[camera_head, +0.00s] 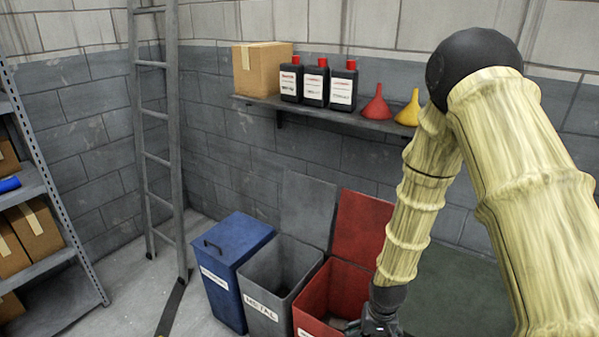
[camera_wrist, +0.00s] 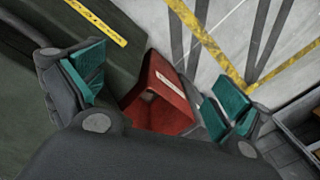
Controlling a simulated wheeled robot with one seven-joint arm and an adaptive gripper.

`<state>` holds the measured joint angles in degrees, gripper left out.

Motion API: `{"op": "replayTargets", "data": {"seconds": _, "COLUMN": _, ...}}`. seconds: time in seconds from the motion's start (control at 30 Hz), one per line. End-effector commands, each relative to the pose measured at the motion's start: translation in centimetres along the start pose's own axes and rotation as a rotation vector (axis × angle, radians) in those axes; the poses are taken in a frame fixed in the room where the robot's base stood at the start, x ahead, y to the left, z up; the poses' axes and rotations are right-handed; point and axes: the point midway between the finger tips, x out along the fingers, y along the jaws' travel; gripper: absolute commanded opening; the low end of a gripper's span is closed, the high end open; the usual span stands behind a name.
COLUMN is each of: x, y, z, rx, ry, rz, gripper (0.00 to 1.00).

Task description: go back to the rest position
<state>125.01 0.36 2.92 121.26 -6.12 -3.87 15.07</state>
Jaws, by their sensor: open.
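My gripper (camera_head: 378,324) is at the bottom of the head view, by the right side of the open red bin (camera_head: 312,307). Its lower part is cut off by the frame. In the wrist view my gripper (camera_wrist: 157,86) is open, with its teal finger pads wide apart and nothing between them. The red bin (camera_wrist: 162,92) shows beyond and between the fingers. My arm is bent, with its elbow high at the right of the head view, and it hides part of the wall and shelf.
Left of the red bin stand an open grey bin (camera_head: 270,292) labelled METAL and a closed blue bin (camera_head: 232,262). A wall shelf (camera_head: 340,115) holds a box, bottles and funnels. A ladder (camera_head: 170,150) and a rack (camera_head: 45,200) stand left. A dark green surface (camera_head: 455,290) lies right.

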Motion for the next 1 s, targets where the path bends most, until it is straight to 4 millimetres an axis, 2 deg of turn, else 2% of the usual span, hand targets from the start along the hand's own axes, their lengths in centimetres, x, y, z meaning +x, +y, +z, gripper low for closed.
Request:
{"op": "replayTargets", "data": {"seconds": 0.03, "x": 3.5, "y": 0.5, "z": 1.8, "rx": -0.002, "ry": -0.011, "rz": -0.002, "gripper": 1.0}}
{"op": "replayTargets", "data": {"seconds": 0.2, "x": 11.5, "y": 2.1, "z": 7.5, "rx": -0.019, "ry": -0.013, "rz": -0.01, "gripper": 1.0}}
{"op": "replayTargets", "data": {"seconds": 0.4, "x": 19.5, "y": 4.2, "z": 14.8, "rx": -0.041, "ry": -0.01, "rz": -0.008, "gripper": 1.0}}
{"op": "replayTargets", "data": {"seconds": 0.5, "x": 22.8, "y": 5.3, "z": 18.6, "rx": -0.054, "ry": -0.009, "rz": -0.001, "gripper": 1.0}}
{"op": "replayTargets", "data": {"seconds": 0.6, "x": 25.2, "y": 6.4, "z": 21.9, "rx": -0.066, "ry": -0.007, "rz": 0.009, "gripper": 1.0}}
{"op": "replayTargets", "data": {"seconds": 0.73, "x": 27.1, "y": 7.4, "z": 24.9, "rx": -0.081, "ry": -0.001, "rz": 0.021, "gripper": 1.0}}
{"op": "replayTargets", "data": {"seconds": 0.87, "x": 27.8, "y": 8.1, "z": 26.5, "rx": -0.09, "ry": 0.002, "rz": 0.028, "gripper": 1.0}}
{"op": "replayTargets", "data": {"seconds": 1.0, "x": 27.8, "y": 8.3, "z": 26.9, "rx": -0.094, "ry": 0.005, "rz": 0.031, "gripper": 1.0}}
